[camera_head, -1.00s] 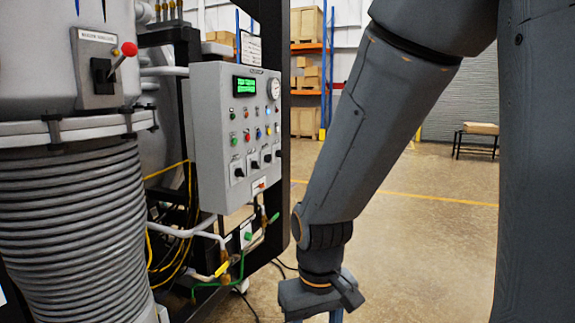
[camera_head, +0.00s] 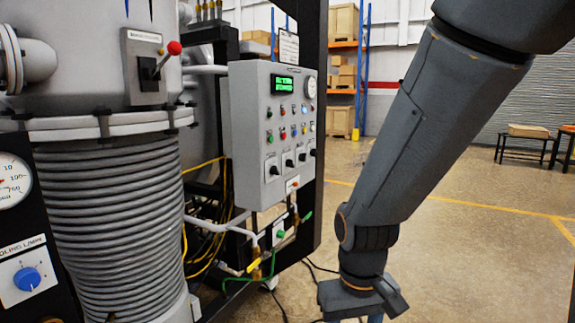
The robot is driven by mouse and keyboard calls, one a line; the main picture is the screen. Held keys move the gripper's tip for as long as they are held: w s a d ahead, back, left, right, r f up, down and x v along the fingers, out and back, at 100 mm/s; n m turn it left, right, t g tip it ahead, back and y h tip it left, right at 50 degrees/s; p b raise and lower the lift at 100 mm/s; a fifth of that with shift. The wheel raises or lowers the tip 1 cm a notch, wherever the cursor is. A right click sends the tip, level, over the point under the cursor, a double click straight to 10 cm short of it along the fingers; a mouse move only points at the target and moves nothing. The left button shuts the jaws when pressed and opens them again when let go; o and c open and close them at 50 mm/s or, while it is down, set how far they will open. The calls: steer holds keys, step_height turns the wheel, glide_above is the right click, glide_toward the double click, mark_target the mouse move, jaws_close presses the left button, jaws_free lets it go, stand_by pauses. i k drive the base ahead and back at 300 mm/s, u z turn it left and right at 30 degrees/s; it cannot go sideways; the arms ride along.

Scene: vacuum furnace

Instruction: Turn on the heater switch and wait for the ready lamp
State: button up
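The grey control panel (camera_head: 245,150) stands left of my arm. It has a green-lit display (camera_head: 285,85), a round gauge, and rows of small coloured buttons and lamps. A row of black rotary switches (camera_head: 289,160) is along its lower part; their labels are too small to read, so I cannot tell which is the heater switch or the ready lamp. One blue lamp (camera_head: 304,108) looks bright. My gripper hangs low at the bottom edge, right of and apart from the panel; its fingertips are cut off by the frame.
The coil-wrapped furnace vessel (camera_head: 105,220) with a red-knobbed lever (camera_head: 174,48) stands at left. A blue knob (camera_head: 27,279) and a dial (camera_head: 12,181) are at the far left. Hoses and a green valve (camera_head: 280,234) hang below the panel. The floor at right is open.

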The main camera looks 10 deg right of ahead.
mark_target(289, 163)
steer(key=k, duration=0.35)
steer(key=z, duration=1)
steer(key=i, duration=1.35)
steer(key=u, duration=0.5)
